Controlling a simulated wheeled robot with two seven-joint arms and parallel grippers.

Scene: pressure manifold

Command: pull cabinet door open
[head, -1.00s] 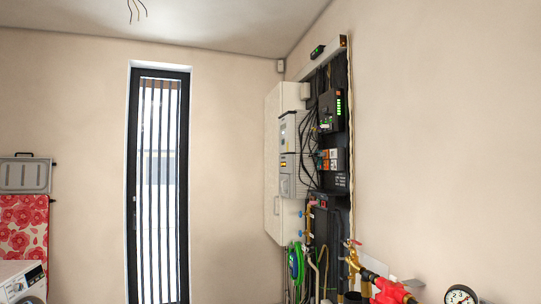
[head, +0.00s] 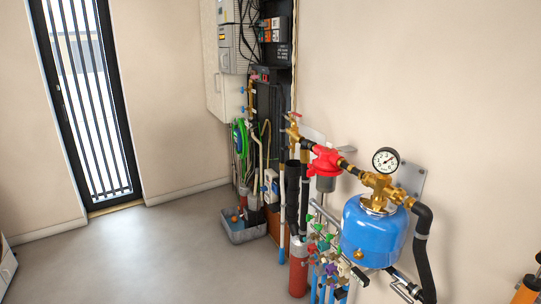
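A tall white cabinet panel (head: 211,62) stands beside the electrical gear at the top centre of the head view. A slim upright handle (head: 217,83) shows near its left edge. The panel's upper part is cut off by the frame. I cannot tell for sure whether this door is shut or ajar. Grey electrical boxes (head: 231,45) with black cables sit just right of the panel. Neither of my grippers is in view, and nothing of mine touches the panel.
A blue pressure vessel (head: 372,232), a dial gauge (head: 385,160) and a red valve body (head: 325,161) project from the right wall. A grey bin (head: 243,230) stands on the floor below the cabinet. A barred glass door (head: 88,95) is at left.

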